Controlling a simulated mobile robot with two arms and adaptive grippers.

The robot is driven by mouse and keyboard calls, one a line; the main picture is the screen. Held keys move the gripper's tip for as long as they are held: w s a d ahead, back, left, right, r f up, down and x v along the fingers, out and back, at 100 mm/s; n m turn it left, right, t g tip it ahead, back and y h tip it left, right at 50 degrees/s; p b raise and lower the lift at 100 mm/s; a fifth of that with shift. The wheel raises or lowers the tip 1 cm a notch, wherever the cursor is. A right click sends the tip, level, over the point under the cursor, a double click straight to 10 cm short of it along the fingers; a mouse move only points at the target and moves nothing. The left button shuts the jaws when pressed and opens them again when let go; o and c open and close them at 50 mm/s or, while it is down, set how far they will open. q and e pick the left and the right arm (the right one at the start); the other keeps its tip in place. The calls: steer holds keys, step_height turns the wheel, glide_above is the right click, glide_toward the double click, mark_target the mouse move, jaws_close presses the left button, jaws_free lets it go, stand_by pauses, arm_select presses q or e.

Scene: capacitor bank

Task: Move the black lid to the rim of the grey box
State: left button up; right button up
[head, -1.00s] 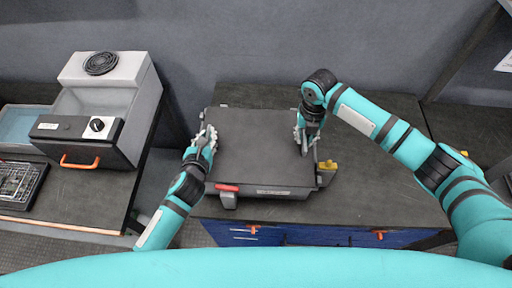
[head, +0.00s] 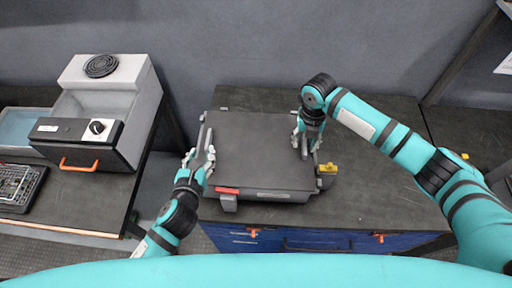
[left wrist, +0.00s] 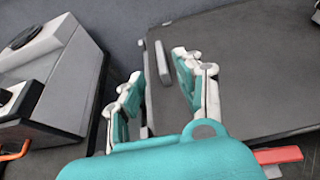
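The black lid (head: 255,150) lies flat over the grey box (head: 228,204), whose front latch blocks show past its edge; whether it sits exactly on the rim is hidden. The lid's left handle (left wrist: 162,62) is a short grey bar near its left edge. My left gripper (head: 199,160) is open at that edge; in the left wrist view its fingers (left wrist: 160,90) are apart, with the handle ahead between them and untouched. My right gripper (head: 306,145) is at the lid's right edge, its fingers spread around the right handle (head: 304,146).
A grey machine with an orange handle (head: 78,164) stands on the left bench, across a gap.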

arm_select(q)
steer(key=v, duration=0.4)
steer(key=shift+s, duration=0.1)
steer(key=shift+s+r, duration=0.15)
steer(key=shift+s, duration=0.05)
arm_select(e)
steer(key=shift+r, duration=0.25)
step_height(320, 180, up, 12)
steer(key=shift+f, duration=0.25)
